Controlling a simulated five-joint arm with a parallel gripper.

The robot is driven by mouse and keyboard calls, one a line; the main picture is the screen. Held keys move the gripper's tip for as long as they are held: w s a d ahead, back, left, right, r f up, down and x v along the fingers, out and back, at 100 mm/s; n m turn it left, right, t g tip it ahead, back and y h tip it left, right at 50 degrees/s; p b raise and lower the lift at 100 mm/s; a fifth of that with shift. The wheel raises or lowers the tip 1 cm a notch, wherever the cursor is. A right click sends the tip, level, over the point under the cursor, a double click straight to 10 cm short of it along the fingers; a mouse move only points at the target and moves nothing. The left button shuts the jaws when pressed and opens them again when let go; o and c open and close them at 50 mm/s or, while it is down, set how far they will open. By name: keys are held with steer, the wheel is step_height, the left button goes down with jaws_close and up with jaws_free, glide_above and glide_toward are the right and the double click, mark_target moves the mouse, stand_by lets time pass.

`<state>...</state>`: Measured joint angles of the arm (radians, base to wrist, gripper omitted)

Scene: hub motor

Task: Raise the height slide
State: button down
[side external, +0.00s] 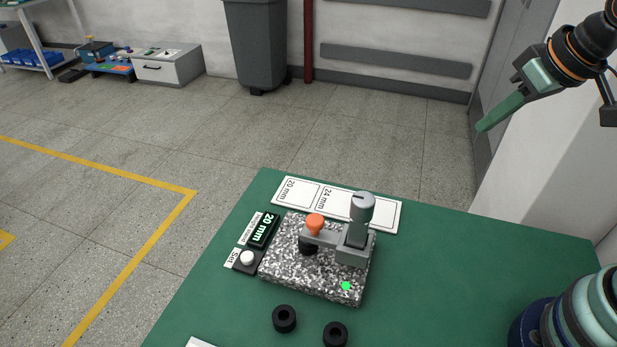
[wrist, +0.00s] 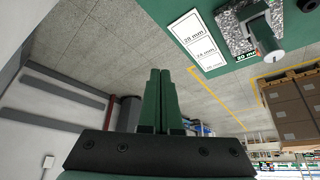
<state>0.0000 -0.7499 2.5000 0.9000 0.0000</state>
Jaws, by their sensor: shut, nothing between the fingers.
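The height gauge stands on a speckled granite block (side external: 300,273). It has an upright grey post (side external: 362,210) and a grey slide arm (side external: 325,238) with an orange knob (side external: 316,222) on its left end. The slide arm sits low, close above the block. The display (side external: 263,231) reads 20 mm. My gripper (side external: 480,130) is high at the upper right, well away from the gauge, with its green fingers shut and empty. In the wrist view the shut fingers (wrist: 160,72) point up, and the gauge's grey post (wrist: 271,59) shows at the upper right.
A white card (side external: 385,214) marked 20 mm and 24 mm lies behind the block. A white Set button (side external: 247,258) is left of it. Two black rings (side external: 284,318) (side external: 335,334) lie in front. The right side of the green table (side external: 480,270) is mostly clear.

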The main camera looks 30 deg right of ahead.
stand_by(0.4)
steer(key=c, duration=0.8)
jaws_free()
steer(key=shift+w+a, duration=0.1)
steer(key=shift+a, duration=0.05)
steer(key=o, duration=0.3)
steer(key=shift+g+y, duration=0.3)
steer(key=shift+g, duration=0.3)
steer(key=w+a, duration=0.1)
steer(key=w+a+r, duration=0.1)
steer(key=a, duration=0.2)
steer(key=shift+w+a+r, duration=0.15)
steer(key=shift+w, duration=0.25)
steer(key=g, duration=0.4)
glide_toward(315, 219)
steer(key=f, duration=0.8)
steer(key=shift+w+a+f, duration=0.15)
steer(key=shift+a+f, duration=0.05)
steer(key=shift+f, duration=0.05)
jaws_close()
